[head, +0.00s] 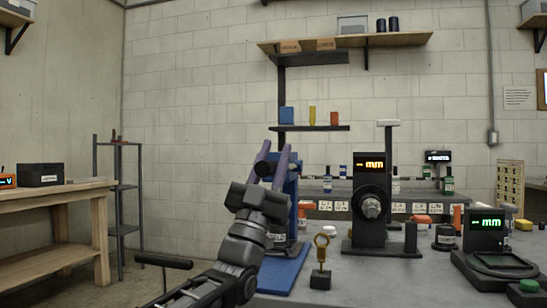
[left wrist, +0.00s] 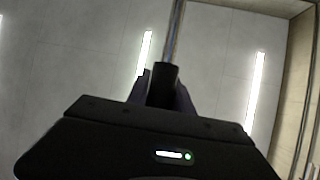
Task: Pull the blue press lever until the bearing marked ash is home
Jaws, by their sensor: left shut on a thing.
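The blue press (head: 293,190) stands on its blue base plate (head: 284,272) on the grey bench, partly hidden behind my left arm. My left gripper (head: 275,152) is raised in front of the upper part of the press, its purple fingers pointing up. In the left wrist view, my left gripper (left wrist: 162,92) is shut on the black grip of the press lever (left wrist: 163,76). The lever's bare steel rod runs up from the grip. The bearing marked ash cannot be made out. My right gripper is not in view.
A brass ring on a stand (head: 321,258) stands close right of the press base. A black gauge with an orange display (head: 369,200) and a green-lit device (head: 486,240) stand farther right. A wall shelf (head: 345,41) hangs above. A wooden table (head: 60,195) is at left.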

